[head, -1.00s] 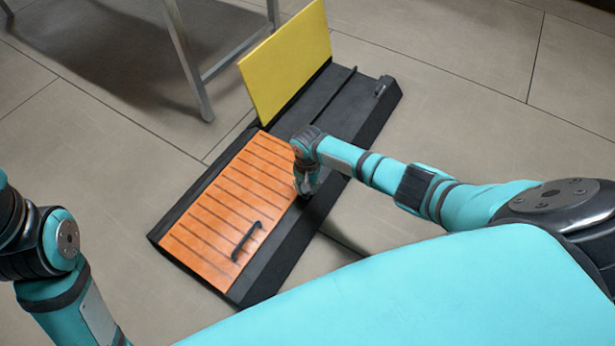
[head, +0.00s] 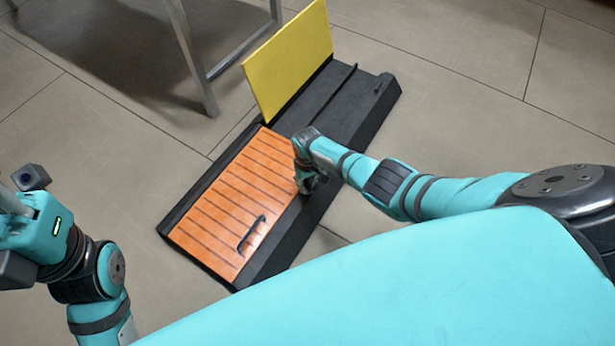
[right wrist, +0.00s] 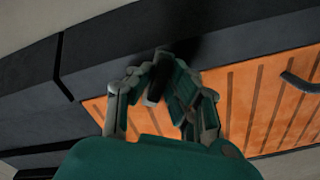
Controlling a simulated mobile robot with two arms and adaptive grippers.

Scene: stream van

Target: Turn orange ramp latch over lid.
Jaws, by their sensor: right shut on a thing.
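The orange lid (head: 225,205) lies closed, flat in the black ramp case (head: 285,245), and has slats and a black handle (head: 251,234). My right gripper (head: 306,186) is at the lid's right edge, near its far corner. In the right wrist view my right gripper (right wrist: 160,90) has its fingers closed around a small dark grey piece, the orange ramp latch (right wrist: 154,92), at the border of the orange lid (right wrist: 255,100). The fingers and shadow hide part of the latch, so I cannot tell its exact angle. My left arm shows at the left, but its fingers are out of view.
The yellow lid (head: 290,60) stands open, upright, at the far half of the case. A small dark latch (head: 379,87) sits on the case's far right side. A metal table leg (head: 190,60) stands behind on the left. Tiled floor around is clear.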

